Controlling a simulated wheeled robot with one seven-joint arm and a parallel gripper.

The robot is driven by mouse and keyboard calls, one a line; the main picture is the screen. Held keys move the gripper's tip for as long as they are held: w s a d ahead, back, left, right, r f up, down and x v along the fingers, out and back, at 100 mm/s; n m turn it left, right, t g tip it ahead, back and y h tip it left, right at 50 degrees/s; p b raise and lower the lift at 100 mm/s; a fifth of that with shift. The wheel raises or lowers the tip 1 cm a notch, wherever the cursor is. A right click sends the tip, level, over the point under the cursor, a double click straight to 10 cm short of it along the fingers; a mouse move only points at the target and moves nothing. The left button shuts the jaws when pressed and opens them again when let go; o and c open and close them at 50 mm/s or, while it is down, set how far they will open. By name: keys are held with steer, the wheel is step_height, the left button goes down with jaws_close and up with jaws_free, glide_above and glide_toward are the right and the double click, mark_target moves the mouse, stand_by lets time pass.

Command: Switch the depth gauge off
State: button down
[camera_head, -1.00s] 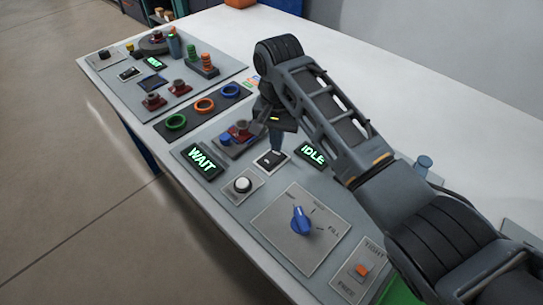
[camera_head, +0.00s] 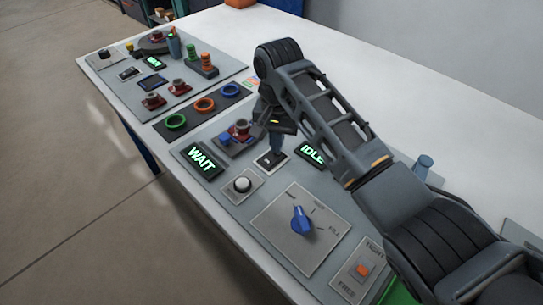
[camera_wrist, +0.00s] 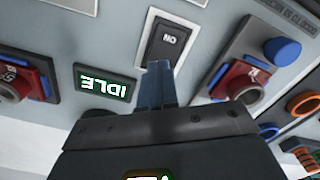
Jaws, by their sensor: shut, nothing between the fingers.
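A black rocker switch in a pale frame shows in the wrist view (camera_wrist: 166,43), with a word like ON on it; it also shows in the head view (camera_head: 268,160). My gripper (camera_head: 276,150) is shut and empty, pointing down at this switch. In the wrist view its fingertips (camera_wrist: 158,66) overlap the switch's near edge; I cannot tell whether they touch. A lit green IDLE display (camera_wrist: 103,87) stands beside the switch, and also shows in the head view (camera_head: 313,154), partly behind my arm. No readable label names the depth gauge.
A lit WAIT display (camera_head: 202,161), a white round button (camera_head: 243,185) and a blue rotary knob (camera_head: 301,220) lie nearby. Red-based fittings (camera_wrist: 245,80) with a blue cap (camera_wrist: 282,51) stand close beside the gripper. Coloured rings (camera_head: 205,105) lie farther left. The table behind is clear.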

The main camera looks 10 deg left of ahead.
steer(key=shift+f, duration=0.5)
stand_by(0.3)
step_height(320, 180, up, 7)
steer(key=p, duration=0.6)
stand_by(0.4)
steer(key=shift+s, duration=0.1)
